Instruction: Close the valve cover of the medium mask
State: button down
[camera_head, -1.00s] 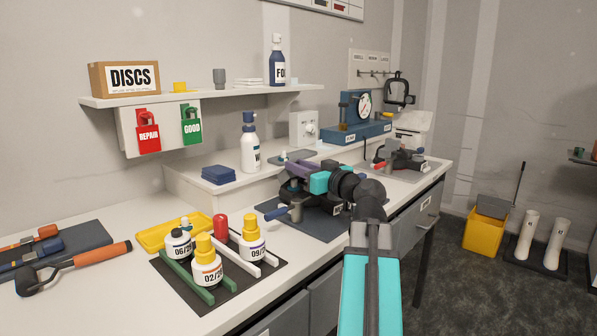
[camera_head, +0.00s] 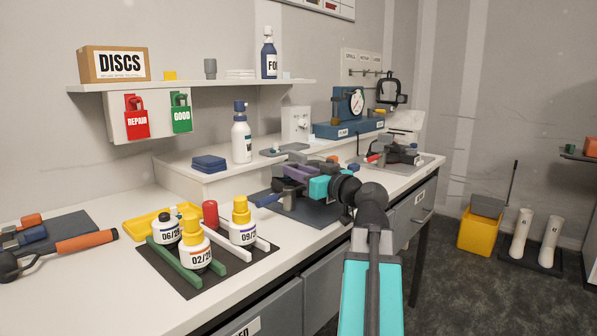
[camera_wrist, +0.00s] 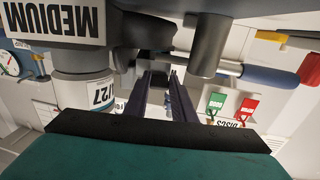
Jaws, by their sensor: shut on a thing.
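The medium mask is dark grey with a MEDIUM label; in the wrist view its body (camera_wrist: 150,30) fills the top, upside down. A pale canister (camera_wrist: 92,92) marked 27 hangs at its left. In the head view the mask is mostly hidden behind my gripper (camera_head: 290,170) on the dark mat. My gripper has two dark purple fingers, shown in the wrist view (camera_wrist: 165,75), tips against a dark part of the mask. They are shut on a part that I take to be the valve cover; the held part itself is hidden.
Yellow-capped bottles (camera_head: 197,250) sit in a rack at the front left.

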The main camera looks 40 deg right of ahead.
jog(key=shift+d+f, duration=0.1)
jog(key=shift+f, duration=0.25)
jog(key=c, duration=1.9)
grip_release()
jog(key=shift+o, duration=0.7)
jog(key=shift+w+d+f, duration=0.1)
jog(key=shift+w, duration=0.1)
jog(key=shift+s, duration=0.1)
jog(key=shift+r, duration=0.2)
